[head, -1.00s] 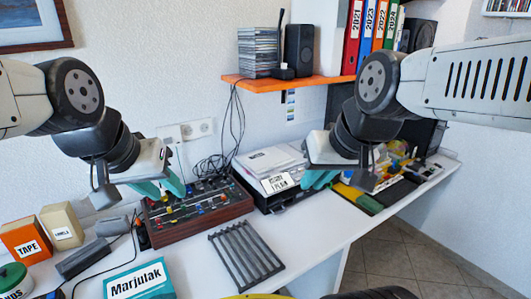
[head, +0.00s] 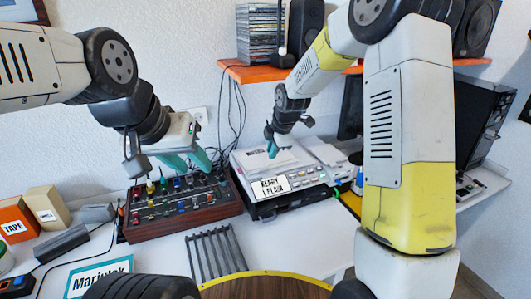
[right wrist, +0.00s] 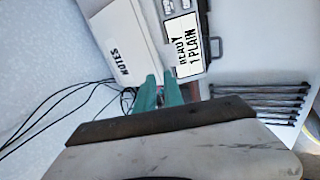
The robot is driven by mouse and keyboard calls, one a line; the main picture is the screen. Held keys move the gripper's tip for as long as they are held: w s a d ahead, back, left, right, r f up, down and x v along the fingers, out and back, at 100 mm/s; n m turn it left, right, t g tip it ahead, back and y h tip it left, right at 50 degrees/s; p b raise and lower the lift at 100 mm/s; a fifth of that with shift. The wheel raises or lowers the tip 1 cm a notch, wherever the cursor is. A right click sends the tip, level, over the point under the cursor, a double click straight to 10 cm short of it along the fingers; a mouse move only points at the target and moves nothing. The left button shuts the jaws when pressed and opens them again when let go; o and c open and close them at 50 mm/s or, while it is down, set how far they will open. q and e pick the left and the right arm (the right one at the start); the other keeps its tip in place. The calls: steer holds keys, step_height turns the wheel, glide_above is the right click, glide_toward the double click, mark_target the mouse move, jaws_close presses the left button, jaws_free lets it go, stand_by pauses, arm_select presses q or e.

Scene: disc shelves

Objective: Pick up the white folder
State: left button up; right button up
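A white folder labelled NOTES (right wrist: 118,42) lies on top of the printer in the right wrist view. In the head view it appears as a white slab (head: 285,158) on the printer, partly behind my right fingers. My right gripper (head: 271,152) is above the folder's left part; its teal fingers (right wrist: 160,82) are a little apart with nothing seen between them, close to the folder's edge. I cannot tell whether they touch it. My left gripper (head: 189,165) is open and empty above the mixer.
The printer (head: 290,188) reads READY 1 PLAIN. A brown mixer (head: 185,208) stands left of it, and a grey rack (head: 215,252) lies in front. An orange shelf (head: 250,73) with a CD stack (head: 257,32) hangs above. Black cables (right wrist: 50,118) run beside the folder.

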mark_target(266, 173)
steer(key=shift+n, duration=0.6)
steer(key=x, duration=1)
steer(key=shift+w+a+f, duration=0.15)
steer(key=shift+a, duration=0.05)
jaws_close()
